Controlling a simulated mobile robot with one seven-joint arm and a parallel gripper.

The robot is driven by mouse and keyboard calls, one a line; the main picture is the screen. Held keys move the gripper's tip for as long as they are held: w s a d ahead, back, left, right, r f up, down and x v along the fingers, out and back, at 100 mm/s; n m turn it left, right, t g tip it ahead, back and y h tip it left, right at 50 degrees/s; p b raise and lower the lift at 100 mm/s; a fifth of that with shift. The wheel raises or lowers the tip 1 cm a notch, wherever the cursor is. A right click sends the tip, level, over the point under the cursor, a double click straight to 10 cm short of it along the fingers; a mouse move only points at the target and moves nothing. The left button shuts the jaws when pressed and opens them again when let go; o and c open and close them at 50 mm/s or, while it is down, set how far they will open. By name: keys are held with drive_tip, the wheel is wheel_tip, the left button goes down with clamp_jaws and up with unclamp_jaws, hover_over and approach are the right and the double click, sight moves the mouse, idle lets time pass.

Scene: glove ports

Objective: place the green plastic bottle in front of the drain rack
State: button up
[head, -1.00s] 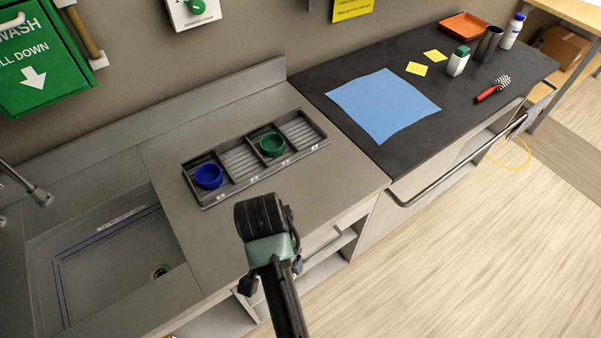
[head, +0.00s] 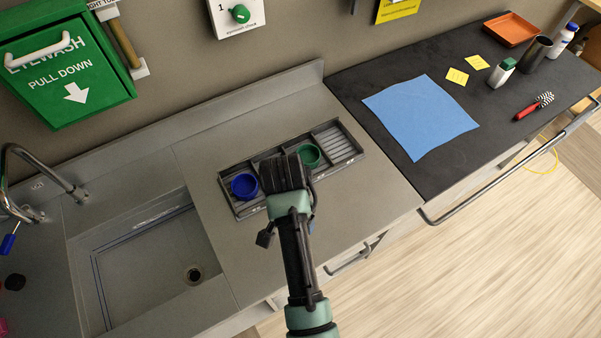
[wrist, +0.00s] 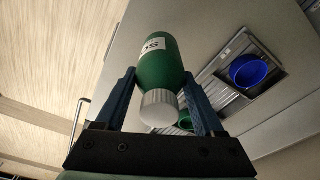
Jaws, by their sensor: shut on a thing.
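My gripper (wrist: 160,105) is shut on a green plastic bottle (wrist: 158,68) with a ribbed grey-white cap and a white label; the cap end faces the wrist camera. In the head view my gripper (head: 284,172) hides the bottle and stands over the front edge of the drain rack. The drain rack (head: 232,205) is a dark tray with several compartments on the grey counter. It also shows in the wrist view (wrist: 213,85), right of the bottle. I cannot tell how high the bottle is above the counter.
A blue cup (head: 244,186) and a green cup (head: 309,156) sit in the rack. A sink (head: 160,265) lies to the left. The counter (head: 375,190) right of the rack is bare. A blue cloth (head: 420,115) lies on the black bench.

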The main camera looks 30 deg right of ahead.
drive_tip(key=shift+f+p, duration=0.35)
drive_tip(key=shift+f, duration=2.1)
